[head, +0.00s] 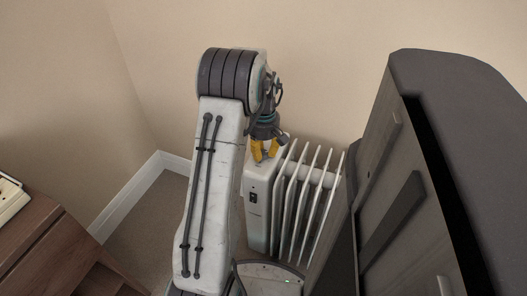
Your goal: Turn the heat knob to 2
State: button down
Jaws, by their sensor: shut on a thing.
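A white finned heater (257,225) stands on the floor, in the middle of the head view, with its control end towards me. A small dark switch shows on that end. My gripper (263,153), with yellow fingers, points down at the top of the heater's control end. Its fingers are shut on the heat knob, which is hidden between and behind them. The knob's marks and its setting cannot be read from here.
A large dark cabinet (423,180) stands close on the right of the heater. A brown wooden unit (45,235) with a pale object (11,197) on it is at the lower left. Beige walls (330,60) close off the back. Some carpet (150,210) is clear at left.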

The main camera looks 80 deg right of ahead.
aim_at(264, 153)
jog(key=m+p, duration=0.2)
jog(key=m, duration=0.4)
jog(key=shift+p, duration=0.3)
jog(key=m+p, duration=0.1)
jog(key=m, duration=0.4)
jog(key=shift+f, duration=0.15)
jog(key=shift+m, duration=0.4)
jog(key=c, duration=0.9)
grip_release()
jog(key=shift+c, duration=0.2)
notch_tip(264, 153, up, 12)
